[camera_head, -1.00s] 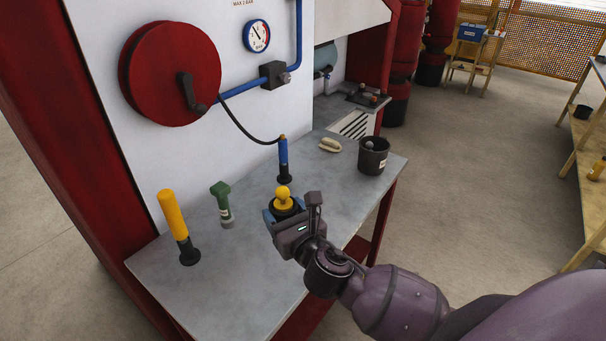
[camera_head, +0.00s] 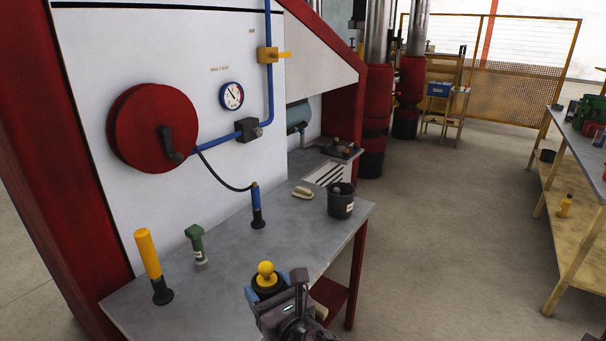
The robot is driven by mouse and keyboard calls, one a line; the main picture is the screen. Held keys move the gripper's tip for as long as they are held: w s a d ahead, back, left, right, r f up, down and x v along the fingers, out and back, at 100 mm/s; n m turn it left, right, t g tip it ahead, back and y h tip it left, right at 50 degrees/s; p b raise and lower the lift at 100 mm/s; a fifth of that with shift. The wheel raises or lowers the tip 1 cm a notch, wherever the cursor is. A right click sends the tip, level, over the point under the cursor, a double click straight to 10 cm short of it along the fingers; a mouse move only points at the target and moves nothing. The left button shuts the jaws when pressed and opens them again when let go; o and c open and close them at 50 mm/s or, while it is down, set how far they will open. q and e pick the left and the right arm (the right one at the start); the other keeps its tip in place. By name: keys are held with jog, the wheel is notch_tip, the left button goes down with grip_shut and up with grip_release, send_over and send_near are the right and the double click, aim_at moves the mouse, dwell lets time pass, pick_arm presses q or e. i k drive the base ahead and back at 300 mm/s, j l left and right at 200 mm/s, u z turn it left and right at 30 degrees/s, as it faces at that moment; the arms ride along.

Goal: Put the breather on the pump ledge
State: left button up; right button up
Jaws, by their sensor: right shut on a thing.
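My right gripper (camera_head: 268,286) is shut on a part with a yellow ball top and a black round base, which looks like the breather (camera_head: 265,271). It holds the part upright over the near edge of the grey bench; the underside of the part is hidden. A ledge (camera_head: 333,152) with a dark tray and small knobs lies in the recess right of the white panel, beside a teal cylinder (camera_head: 298,113). This looks like the pump ledge. The gripper is well in front of it and apart from it. My left gripper is not in view.
On the bench (camera_head: 225,235) stand a yellow-handled tool (camera_head: 148,255), a green-topped part (camera_head: 196,243), a blue cylinder (camera_head: 256,205) with a hose behind, a pale piece (camera_head: 302,192) and a dark cup (camera_head: 341,201). A red wheel (camera_head: 166,128) juts from the panel.

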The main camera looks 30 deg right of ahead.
aim_at(298, 169)
jog(key=k, duration=0.6)
jog(key=k+u, duration=0.15)
jog(key=u, duration=0.15)
jog(key=k+u, duration=0.15)
jog(key=u, duration=1.1)
jog(key=l+u, duration=0.15)
jog(key=l, duration=0.4)
jog(key=k+l, duration=0.1)
jog(key=l, duration=0.4)
jog(key=k+l, duration=0.1)
jog(key=l, duration=0.85)
jog(key=k+l, duration=0.15)
jog(key=l, duration=0.3)
jog(key=k+l, duration=0.1)
jog(key=l, duration=0.4)
